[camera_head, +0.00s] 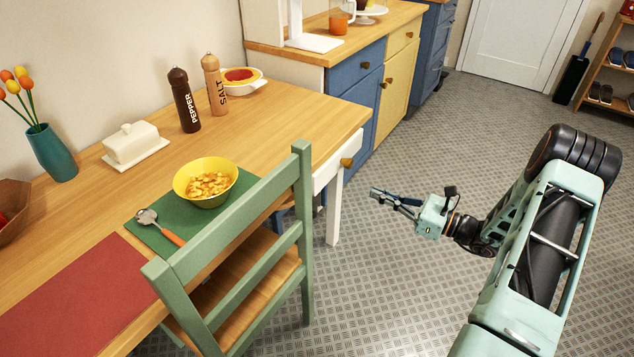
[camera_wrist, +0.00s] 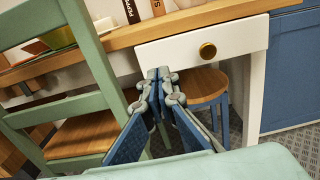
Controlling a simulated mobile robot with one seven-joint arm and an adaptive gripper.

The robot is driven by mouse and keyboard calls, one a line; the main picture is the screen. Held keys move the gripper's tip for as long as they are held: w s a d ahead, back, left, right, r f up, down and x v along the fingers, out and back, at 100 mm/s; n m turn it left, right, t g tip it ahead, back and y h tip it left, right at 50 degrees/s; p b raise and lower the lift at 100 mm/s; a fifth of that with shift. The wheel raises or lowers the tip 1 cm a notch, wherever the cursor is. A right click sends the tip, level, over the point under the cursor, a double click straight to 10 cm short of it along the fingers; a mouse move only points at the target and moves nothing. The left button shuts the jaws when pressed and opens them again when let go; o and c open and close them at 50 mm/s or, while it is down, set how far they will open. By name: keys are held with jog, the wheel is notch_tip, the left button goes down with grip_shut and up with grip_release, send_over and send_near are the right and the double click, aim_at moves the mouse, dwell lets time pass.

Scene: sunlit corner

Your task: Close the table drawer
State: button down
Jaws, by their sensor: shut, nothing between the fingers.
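The table drawer (camera_head: 330,168) has a white front with a round brass knob (camera_head: 346,162), under the right end of the wooden table (camera_head: 290,115). In the wrist view the drawer front (camera_wrist: 180,52) and knob (camera_wrist: 207,50) face me, just below the tabletop edge. I cannot tell how far the front stands out from the table. My gripper (camera_head: 378,193) is shut and empty, to the right of the drawer and apart from it in the head view. In the wrist view its fingertips (camera_wrist: 161,73) appear below and left of the knob, overlapping the drawer's lower edge.
A green chair (camera_head: 290,240) stands at the table, left of the drawer. A wooden stool (camera_wrist: 205,84) is under the table. Blue and yellow cabinets (camera_head: 375,95) stand beyond the table. The patterned floor (camera_head: 420,140) around my arm is clear.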

aim_at(326, 171)
jog(key=b+x, duration=0.2)
jog(key=x, duration=1.2)
jog(key=b+x, duration=0.2)
jog(key=x, duration=0.6)
jog(key=shift+w+a+f, duration=0.1)
jog(key=shift+a, duration=0.05)
jog(key=shift+w+a, duration=0.25)
jog(key=shift+a, duration=0.1)
